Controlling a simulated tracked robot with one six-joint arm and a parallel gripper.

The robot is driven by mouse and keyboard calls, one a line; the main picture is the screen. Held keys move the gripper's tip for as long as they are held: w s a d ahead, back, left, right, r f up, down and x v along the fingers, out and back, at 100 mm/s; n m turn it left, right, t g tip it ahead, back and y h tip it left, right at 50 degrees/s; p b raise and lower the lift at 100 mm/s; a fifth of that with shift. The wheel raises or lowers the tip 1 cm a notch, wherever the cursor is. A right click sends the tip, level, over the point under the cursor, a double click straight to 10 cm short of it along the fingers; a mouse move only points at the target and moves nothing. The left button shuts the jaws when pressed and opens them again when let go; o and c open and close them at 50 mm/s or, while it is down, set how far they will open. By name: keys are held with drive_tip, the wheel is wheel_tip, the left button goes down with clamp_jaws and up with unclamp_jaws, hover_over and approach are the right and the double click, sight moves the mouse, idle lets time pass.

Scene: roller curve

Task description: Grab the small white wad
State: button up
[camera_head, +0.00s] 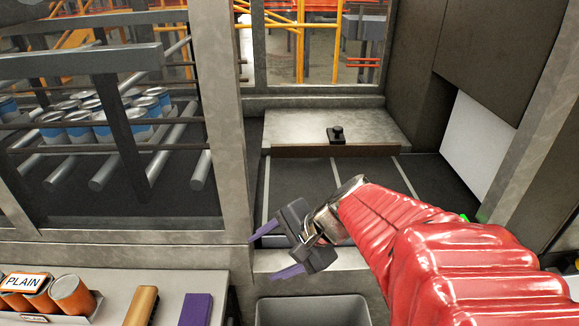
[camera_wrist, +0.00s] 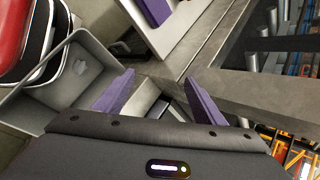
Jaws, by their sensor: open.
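In the head view the bin (camera_head: 312,300) is cut off by the bottom edge, and I see no wad there.
A metal post (camera_head: 228,130) and rails separate off rollers with blue-and-white cans (camera_head: 85,125) at left. A shelf at lower left holds orange cans (camera_head: 72,295), a tan block (camera_head: 141,305) and a purple block (camera_head: 196,309). A black knob (camera_head: 336,134) sits on the back ledge.

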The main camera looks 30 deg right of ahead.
drive_tip(key=w+d+f+m+t+h, duration=0.1)
drive_tip(key=w+d+m+t, duration=0.15)
drive_tip(key=d+m, duration=0.5)
drive_tip(key=w+d+f+m+t+h, duration=0.1)
drive_tip(key=d+m+t, duration=0.2)
drive_tip(key=d+m, duration=0.45)
drive_tip(key=s+d+m+h, duration=0.2)
drive_tip(key=d+m, duration=0.1)
drive_tip(key=d, duration=0.2)
drive_tip(key=s+d+f+m+t+h, duration=0.1)
drive_tip(key=d+m+h, duration=0.1)
drive_tip(key=d, duration=0.4)
drive_tip(key=s+d+f+m+h, duration=0.1)
drive_tip(key=s+d+m+h, duration=0.1)
drive_tip(key=d, duration=0.4)
drive_tip(key=shift+s+d+f+m, duration=0.15)
drive_tip(key=shift+s+f+m, duration=0.15)
drive_tip(key=shift+m, duration=0.6)
drive_tip(key=shift+w, duration=0.1)
drive_tip(key=x, duration=0.8)
drive_tip(key=shift+w, duration=0.15)
drive_tip(key=shift+d, duration=0.1)
drive_tip(key=shift+w, duration=0.15)
